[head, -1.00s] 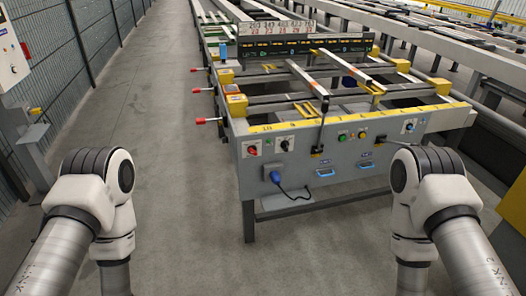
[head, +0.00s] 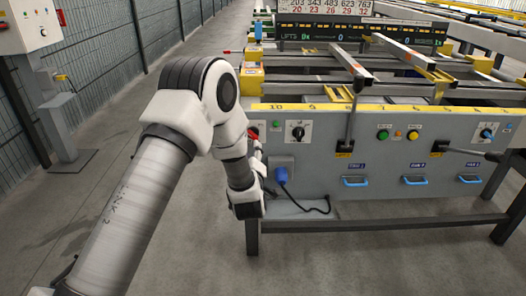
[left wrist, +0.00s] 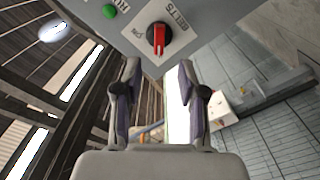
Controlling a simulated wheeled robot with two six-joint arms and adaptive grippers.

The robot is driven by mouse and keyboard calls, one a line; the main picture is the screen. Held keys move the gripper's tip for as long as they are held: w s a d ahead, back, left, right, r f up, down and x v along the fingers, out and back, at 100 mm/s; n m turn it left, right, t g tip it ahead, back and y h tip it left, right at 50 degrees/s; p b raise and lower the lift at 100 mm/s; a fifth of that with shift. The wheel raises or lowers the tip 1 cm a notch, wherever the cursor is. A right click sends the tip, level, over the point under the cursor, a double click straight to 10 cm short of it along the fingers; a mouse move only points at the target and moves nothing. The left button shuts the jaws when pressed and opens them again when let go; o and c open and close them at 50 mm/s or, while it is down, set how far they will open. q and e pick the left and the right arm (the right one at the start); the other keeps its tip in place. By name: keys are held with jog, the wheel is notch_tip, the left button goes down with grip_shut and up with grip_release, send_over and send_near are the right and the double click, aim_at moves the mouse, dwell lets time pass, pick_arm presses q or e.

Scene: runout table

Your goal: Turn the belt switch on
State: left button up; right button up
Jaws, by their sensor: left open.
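The belt switch is a red rotary handle (left wrist: 158,40) on a black base, on a white plate marked BELTS, at the top middle of the left wrist view. Its handle lies roughly up and down in that picture. My left gripper (left wrist: 158,72) is open and empty, with its two fingertips just below the switch on either side. The handle seems clear of the fingers. In the head view, only a bit of the red switch (head: 253,129) shows past my left arm, at the left end of the grey panel (head: 360,165). My right gripper is not in view.
A black rotary switch (head: 298,130) sits right of the belt switch. A blue plug (head: 281,175) with a dark cable is below it. A green button (left wrist: 109,11) is near the switch. Levers stand further right on the panel. The floor at left is open.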

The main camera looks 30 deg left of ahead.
aim_at(253, 137)
pick_arm(q)
jog(key=b+x, duration=0.1)
jog(key=x, duration=0.6)
jog(key=shift+w, duration=0.35)
grip_shut()
